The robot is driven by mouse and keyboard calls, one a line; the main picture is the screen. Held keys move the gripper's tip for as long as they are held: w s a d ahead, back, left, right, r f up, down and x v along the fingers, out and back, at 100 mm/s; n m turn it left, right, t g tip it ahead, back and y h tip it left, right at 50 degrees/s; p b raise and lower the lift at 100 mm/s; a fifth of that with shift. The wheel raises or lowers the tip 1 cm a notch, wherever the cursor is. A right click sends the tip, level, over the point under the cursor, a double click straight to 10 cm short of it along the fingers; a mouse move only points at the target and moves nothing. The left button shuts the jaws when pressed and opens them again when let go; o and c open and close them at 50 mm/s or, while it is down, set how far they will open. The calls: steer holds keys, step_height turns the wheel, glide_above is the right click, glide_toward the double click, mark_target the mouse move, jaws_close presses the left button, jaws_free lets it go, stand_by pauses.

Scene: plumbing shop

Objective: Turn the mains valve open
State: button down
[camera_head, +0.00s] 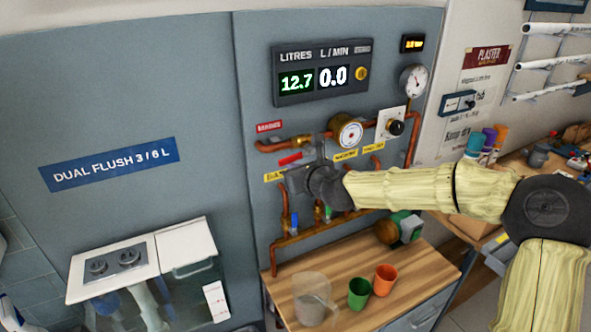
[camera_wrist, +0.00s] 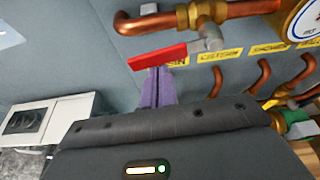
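The mains valve has a red lever (camera_head: 290,159) below a copper pipe on the grey panel, near a red label (camera_head: 269,127). In the wrist view the red lever (camera_wrist: 157,57) extends left from its pivot, slightly tilted, below the brass valve body (camera_wrist: 205,12). My gripper (camera_wrist: 158,88) has its purple fingers together, with a thin line between them. Their tips are just below the lever's middle; I cannot tell whether they touch it. In the head view my dark gripper (camera_head: 297,178) is just below the lever, its fingertips not clear. The display (camera_head: 322,77) reads 12.7 litres and 0.0 L/min.
A round gauge (camera_head: 346,131) and copper pipes (camera_head: 290,238) with small coloured levers surround my gripper. A wooden bench (camera_head: 345,318) below holds a clear jug (camera_head: 312,298), a green cup (camera_head: 359,293) and an orange cup (camera_head: 385,279). A toilet unit (camera_head: 113,268) stands at left.

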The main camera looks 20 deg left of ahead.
steer(key=shift+w+d+f, duration=0.2)
steer(key=shift+w+d, duration=0.3)
steer(key=shift+w, duration=0.05)
steer(key=shift+f+b, duration=0.1)
steer(key=shift+b, duration=0.2)
step_height(320, 180, down, 4)
steer(key=b, duration=0.5)
steer(key=b+v, duration=0.2)
steer(key=v, duration=0.8)
steer(key=shift+d, duration=0.1)
